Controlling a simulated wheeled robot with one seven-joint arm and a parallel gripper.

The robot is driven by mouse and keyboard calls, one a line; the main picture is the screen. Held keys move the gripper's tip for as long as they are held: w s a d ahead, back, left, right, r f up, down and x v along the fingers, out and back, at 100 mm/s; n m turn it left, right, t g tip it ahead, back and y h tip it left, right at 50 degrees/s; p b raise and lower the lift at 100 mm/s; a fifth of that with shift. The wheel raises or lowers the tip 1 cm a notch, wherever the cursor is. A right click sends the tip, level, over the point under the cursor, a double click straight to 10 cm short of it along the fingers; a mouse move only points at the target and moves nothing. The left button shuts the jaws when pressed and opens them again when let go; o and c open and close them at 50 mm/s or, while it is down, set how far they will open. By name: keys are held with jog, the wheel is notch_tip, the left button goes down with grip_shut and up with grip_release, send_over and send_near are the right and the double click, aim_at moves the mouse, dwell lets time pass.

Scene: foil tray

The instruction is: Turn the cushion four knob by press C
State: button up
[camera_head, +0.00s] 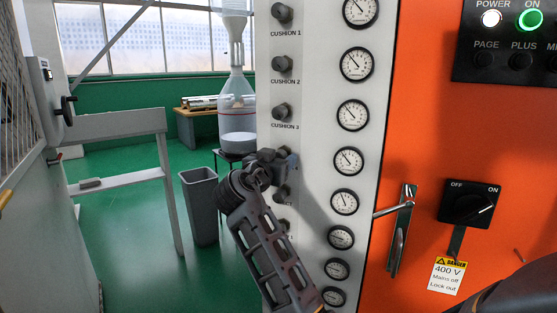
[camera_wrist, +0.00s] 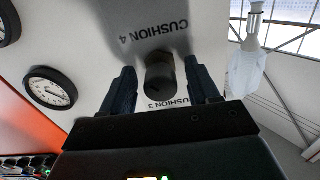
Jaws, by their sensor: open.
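The cushion four knob (camera_wrist: 160,72) is a dark round knob on the white panel (camera_head: 328,92). In the wrist view its label "CUSHION 4" appears upside down above it, and "CUSHION 3" below it. My gripper (camera_wrist: 159,70) is open, with one finger on each side of the knob. A gap shows between the knob and each finger. In the head view my gripper (camera_head: 283,157) is at the panel, below the cushion three knob (camera_head: 281,111), and hides most of the cushion four knob and its label.
The cushion one (camera_head: 281,13) and cushion two (camera_head: 281,64) knobs are above. Several dials, including one gauge (camera_head: 352,115), line the panel's right side. A lever handle (camera_head: 402,230) and power switch (camera_head: 472,206) are on the orange panel. A grey bin (camera_head: 201,207) stands left.

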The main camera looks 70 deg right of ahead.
jog(key=a+b, duration=0.1)
jog(key=a, duration=0.6)
jog(key=shift+a, duration=0.4)
jog(key=shift+s, duration=0.1)
dwell(2.1)
